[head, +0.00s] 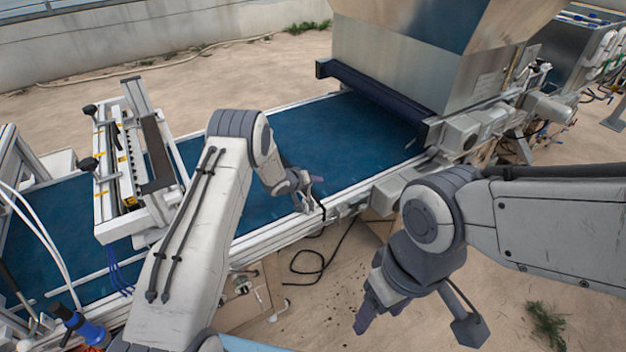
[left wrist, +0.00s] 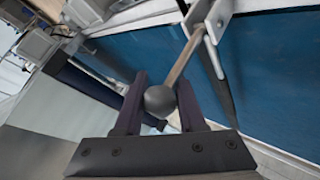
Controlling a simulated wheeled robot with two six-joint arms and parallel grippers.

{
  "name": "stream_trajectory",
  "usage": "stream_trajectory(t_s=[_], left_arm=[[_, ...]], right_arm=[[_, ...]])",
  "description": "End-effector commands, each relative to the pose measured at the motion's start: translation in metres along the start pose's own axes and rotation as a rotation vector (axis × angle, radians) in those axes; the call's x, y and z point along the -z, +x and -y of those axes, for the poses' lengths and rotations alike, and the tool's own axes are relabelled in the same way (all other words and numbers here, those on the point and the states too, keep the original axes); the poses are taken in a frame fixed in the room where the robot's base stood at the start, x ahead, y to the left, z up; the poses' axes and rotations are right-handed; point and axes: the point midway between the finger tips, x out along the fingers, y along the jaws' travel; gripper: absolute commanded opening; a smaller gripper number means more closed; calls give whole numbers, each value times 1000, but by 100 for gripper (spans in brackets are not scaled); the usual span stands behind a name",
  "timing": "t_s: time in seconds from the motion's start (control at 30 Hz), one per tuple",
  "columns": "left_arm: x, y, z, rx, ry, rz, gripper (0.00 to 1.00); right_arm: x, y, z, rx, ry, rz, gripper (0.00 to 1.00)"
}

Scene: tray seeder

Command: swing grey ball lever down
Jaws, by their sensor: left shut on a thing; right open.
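The grey ball (left wrist: 159,101) of the lever sits between the two dark fingers of my left gripper (left wrist: 159,106) in the left wrist view. Its thin rod (left wrist: 181,61) runs up to a metal bracket (left wrist: 217,20) at the belt's edge. In the head view my left gripper (head: 307,190) is at the near rail of the blue belt, and the ball is too small to make out there. My left gripper is shut on the ball. My right gripper (head: 376,310) is open and empty over the ground, away from the lever.
The blue conveyor belt (head: 300,133) runs under a large metal hopper (head: 390,65). A seeding bar unit (head: 122,165) stands across the belt at left. Motor housings (head: 462,132) line the near side. A black cable (head: 316,262) hangs below the rail.

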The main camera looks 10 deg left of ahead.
Motion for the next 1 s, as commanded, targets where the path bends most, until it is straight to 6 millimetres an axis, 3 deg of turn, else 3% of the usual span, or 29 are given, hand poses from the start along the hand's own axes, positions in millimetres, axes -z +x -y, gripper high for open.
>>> stream_trajectory(t_s=[0.2,0.23,0.3,0.7,0.87,1.0], left_arm=[[4,0,2,3,-4,-7,0],[4,0,2,3,-4,-8,47],[4,0,2,3,-4,-8,69],[3,-5,2,3,-2,-6,69],[3,-24,2,3,-4,-6,69],[3,-50,3,3,-4,-8,69]], right_arm=[[0,0,0,0,0,0,65],[0,0,0,0,0,0,65],[0,0,0,0,0,0,65],[0,2,0,0,0,0,65],[0,7,0,0,0,0,65],[-1,14,-1,0,-1,0,65]])
